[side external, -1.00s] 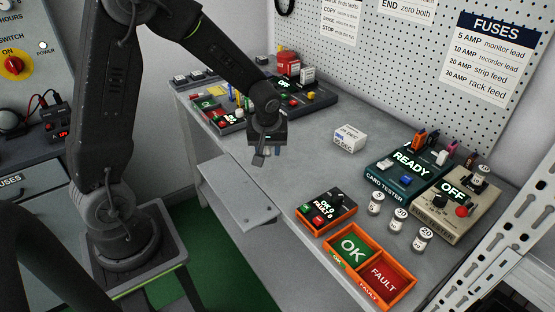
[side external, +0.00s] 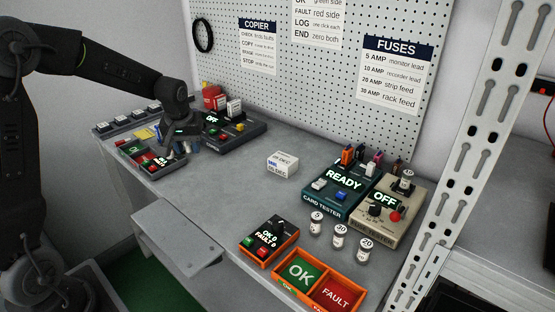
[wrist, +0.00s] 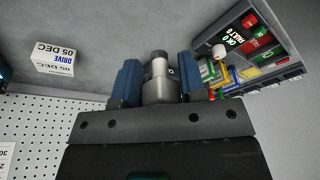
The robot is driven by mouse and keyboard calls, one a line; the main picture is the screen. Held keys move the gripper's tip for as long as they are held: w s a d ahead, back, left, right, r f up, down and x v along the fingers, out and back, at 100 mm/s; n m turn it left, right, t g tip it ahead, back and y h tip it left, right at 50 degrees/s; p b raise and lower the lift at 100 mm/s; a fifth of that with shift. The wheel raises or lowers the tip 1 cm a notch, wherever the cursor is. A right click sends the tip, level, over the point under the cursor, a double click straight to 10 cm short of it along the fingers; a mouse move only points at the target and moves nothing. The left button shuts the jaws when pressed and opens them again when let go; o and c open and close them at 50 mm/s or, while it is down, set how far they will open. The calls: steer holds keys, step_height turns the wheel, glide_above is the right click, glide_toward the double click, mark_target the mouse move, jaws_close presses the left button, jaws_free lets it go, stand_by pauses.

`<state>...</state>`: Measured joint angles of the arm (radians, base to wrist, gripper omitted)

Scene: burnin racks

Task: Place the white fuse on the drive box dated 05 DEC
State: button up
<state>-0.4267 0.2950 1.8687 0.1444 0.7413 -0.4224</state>
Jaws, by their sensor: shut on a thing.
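My gripper (side external: 178,150) is over the back left of the bench, beside a small panel. In the wrist view, its blue fingers (wrist: 157,85) are shut on the white fuse (wrist: 158,70), a short cylinder with grey metal ends and a dark mark on its white body. The fuse cannot be made out clearly in the side view. The white drive box (side external: 282,165) sits on the middle of the bench, to the right of my gripper and apart from it. In the wrist view, the box (wrist: 54,58) reads DRIVE and 05 DEC.
A lit OK/FAULT panel with coloured pieces (wrist: 262,45) is close to my gripper. A dark OFF unit (side external: 235,132) stands behind it. The READY card tester (side external: 338,190), a beige OFF tester (side external: 388,212) and loose fuses (side external: 340,236) are right of the box. Bench between is clear.

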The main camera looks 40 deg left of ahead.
steer(key=w+d+r+m+t+h, duration=0.15)
steer(key=w+m, duration=0.55)
steer(key=w, duration=1)
glide_above(284, 158)
steer(key=shift+m+g+h, duration=0.25)
steer(key=shift+m, duration=0.05)
steer(key=f, duration=0.6)
steer(key=shift+s, duration=0.3)
steer(key=shift+f, duration=1.95)
steer(key=shift+f, duration=0.1)
steer(key=o, duration=0.9)
steer(key=v, duration=1.2)
steer(key=shift+r, duration=0.2)
